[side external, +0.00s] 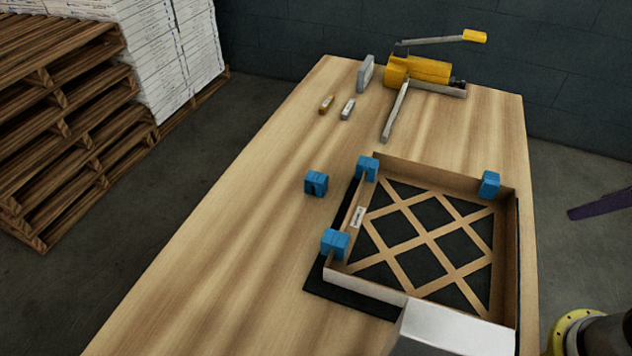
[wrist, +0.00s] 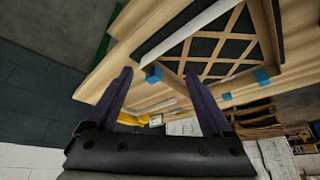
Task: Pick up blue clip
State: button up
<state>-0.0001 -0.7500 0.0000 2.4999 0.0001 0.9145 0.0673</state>
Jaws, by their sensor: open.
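A loose blue clip (side external: 316,183) stands on the wooden table, left of the boxed filter and apart from it. Three other blue clips sit on the filter frame's edges: at the far left corner (side external: 367,167), the near left (side external: 335,242) and the far right (side external: 489,185). The filter (side external: 517,250) has a cardboard lattice over dark media. My gripper (wrist: 158,73) is open and empty, with purple fingers. The wrist view shows one clip (wrist: 153,74) in line between the fingers, and two beyond, (wrist: 226,97) and (wrist: 262,77).
A yellow tool with a long lever (side external: 420,68) stands at the table's far end. A grey block (side external: 366,74) and two small bars (side external: 327,104), (side external: 348,109) lie near it. Wooden pallets (side external: 60,110) and white stacks stand left. The table's left side is clear.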

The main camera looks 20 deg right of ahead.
jog(key=w+a+r+m+g, duration=0.1)
jog(key=w+a+r+m, duration=0.3)
jog(key=w+r+m, duration=0.75)
jog(key=n+g, duration=0.3)
jog(key=g, duration=0.1)
send_over(316, 176)
notch_tip(316, 176, down, 14)
notch_tip(316, 176, down, 13)
grip_shut()
